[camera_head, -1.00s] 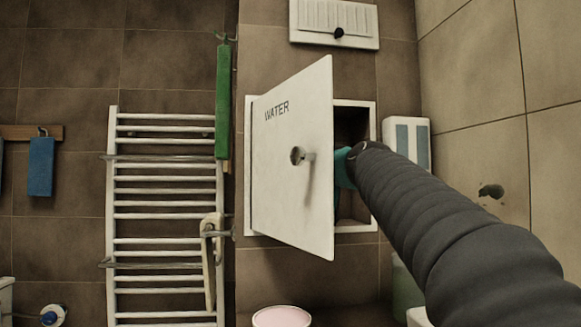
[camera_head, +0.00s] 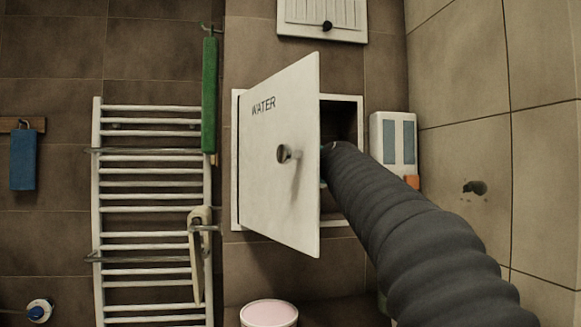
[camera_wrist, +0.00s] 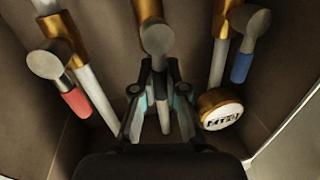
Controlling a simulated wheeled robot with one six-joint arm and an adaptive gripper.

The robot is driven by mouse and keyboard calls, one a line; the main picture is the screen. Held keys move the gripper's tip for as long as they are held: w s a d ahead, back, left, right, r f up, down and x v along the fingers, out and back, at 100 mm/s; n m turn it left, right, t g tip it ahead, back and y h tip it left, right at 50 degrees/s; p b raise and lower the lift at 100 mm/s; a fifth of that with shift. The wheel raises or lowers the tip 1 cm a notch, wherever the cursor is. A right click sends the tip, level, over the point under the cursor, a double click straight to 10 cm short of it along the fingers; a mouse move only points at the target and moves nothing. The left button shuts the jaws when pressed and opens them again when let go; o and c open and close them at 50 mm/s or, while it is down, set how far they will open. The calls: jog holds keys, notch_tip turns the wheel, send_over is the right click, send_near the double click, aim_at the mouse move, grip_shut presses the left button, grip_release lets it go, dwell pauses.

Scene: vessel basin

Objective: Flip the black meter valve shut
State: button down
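In the wrist view, a middle lever (camera_wrist: 158,66) hangs from a round grey hub on a brass fitting. Its lower part runs down between the fingers of my gripper (camera_wrist: 160,92), which has teal pads. The fingers are close on both sides of this lever, but I cannot tell whether they touch it. A red-handled valve (camera_wrist: 75,101) is at the left and a blue-handled valve (camera_wrist: 242,66) at the right. A round meter (camera_wrist: 220,112) sits below the right pipe. In the head view, my gripper is hidden inside the cabinet.
The white cabinet door (camera_head: 285,185), marked WATER, stands open left of my arm. The cabinet frame (camera_head: 357,110) and inner walls are close around. A white box (camera_head: 394,117) is to the right, a towel rail (camera_head: 150,225) to the left, a pink-topped bin (camera_head: 268,312) below.

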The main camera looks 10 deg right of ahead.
jog(key=shift+d, duration=0.1)
jog(key=d+f+m+t+b, duration=0.1)
jog(key=m+b, duration=0.1)
jog(key=m, duration=0.3)
jog(key=d+f+m+h+b, duration=0.1)
jog(key=m+b, duration=0.1)
jog(key=m, duration=0.3)
jog(key=d+f+m+t+h+b, duration=0.1)
jog(key=m+b, duration=0.2)
jog(key=m, duration=0.2)
jog(key=shift+d+f+m+t, duration=0.1)
jog(key=shift+d+m+t, duration=0.2)
jog(key=shift+d+f+m+h, duration=0.1)
jog(key=shift+f+m+h, duration=0.15)
jog(key=shift+m, duration=0.6)
jog(key=shift+f+m+h, duration=0.25)
jog(key=shift+m, duration=0.6)
jog(key=shift+f, duration=0.1)
jog(key=c, duration=1.2)
grip_release()
